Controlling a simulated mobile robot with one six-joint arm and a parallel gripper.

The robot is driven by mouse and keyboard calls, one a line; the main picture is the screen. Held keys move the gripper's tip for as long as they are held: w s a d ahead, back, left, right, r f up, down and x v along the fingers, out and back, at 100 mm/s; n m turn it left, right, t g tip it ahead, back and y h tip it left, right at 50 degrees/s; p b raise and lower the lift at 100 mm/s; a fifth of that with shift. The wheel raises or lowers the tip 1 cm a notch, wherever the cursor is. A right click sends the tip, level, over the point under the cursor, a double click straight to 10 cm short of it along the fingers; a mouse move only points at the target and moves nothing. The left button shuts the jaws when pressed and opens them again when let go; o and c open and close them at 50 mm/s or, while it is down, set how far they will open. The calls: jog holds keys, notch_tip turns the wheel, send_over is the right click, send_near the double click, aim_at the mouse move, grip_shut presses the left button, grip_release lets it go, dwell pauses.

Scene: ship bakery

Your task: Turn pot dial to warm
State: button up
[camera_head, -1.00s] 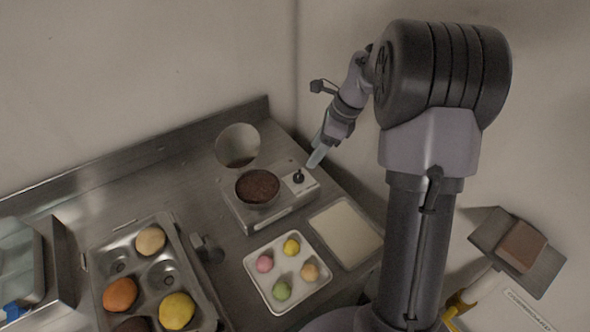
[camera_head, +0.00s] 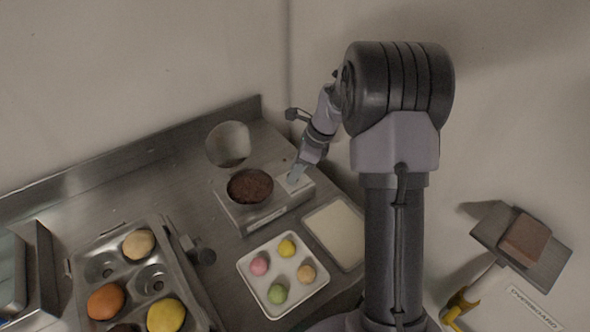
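The pot (camera_head: 250,187) is a small round vessel with dark brown contents, set in a metal warmer box (camera_head: 246,224) on the counter. Its round lid (camera_head: 228,143) stands raised behind it. The dial is on the right part of the warmer's top and is now hidden behind my gripper (camera_head: 293,178). My gripper comes down from the upper right, with its fingertips at the dial's place. I cannot tell whether the fingers touch or grip the dial, nor where the dial points.
A white tray (camera_head: 247,270) with several coloured balls lies in front of the warmer. A pale flat tray (camera_head: 336,233) is to its right. A metal muffin-type tray (camera_head: 185,261) with round buns is at the left. A wall rises behind the counter.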

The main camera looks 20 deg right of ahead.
grip_shut()
jog(key=shift+r+p, duration=0.1)
jog(key=shift+p, duration=0.25)
jog(key=n+g+p, duration=0.1)
jog(key=n+p, duration=0.2)
jog(key=shift+w+r+y, duration=0.1)
jog(key=shift+r+y, duration=0.05)
jog(key=shift+y, duration=0.25)
jog(key=n+g+p, duration=0.1)
jog(key=n+p, duration=0.1)
jog(key=n+g+p, duration=0.1)
jog(key=n+p, duration=0.2)
jog(key=shift+w+n, duration=0.2)
jog(key=shift+n, duration=0.1)
jog(key=n+g+p, duration=0.1)
jog(key=n+p, duration=0.2)
jog(key=n, duration=0.1)
jog(key=shift+w+g, duration=0.1)
jog(key=shift+g, duration=0.3)
jog(key=n+h+p, duration=0.1)
jog(key=n, duration=0.1)
jog(key=n+g, duration=0.1)
jog(key=n, duration=0.2)
jog(key=shift+a+f+h+p, duration=0.1)
jog(key=shift+f+h+p, duration=0.1)
jog(key=shift+h+p, duration=0.2)
jog(key=shift+w+n, duration=0.1)
jog(key=shift+n, duration=0.2)
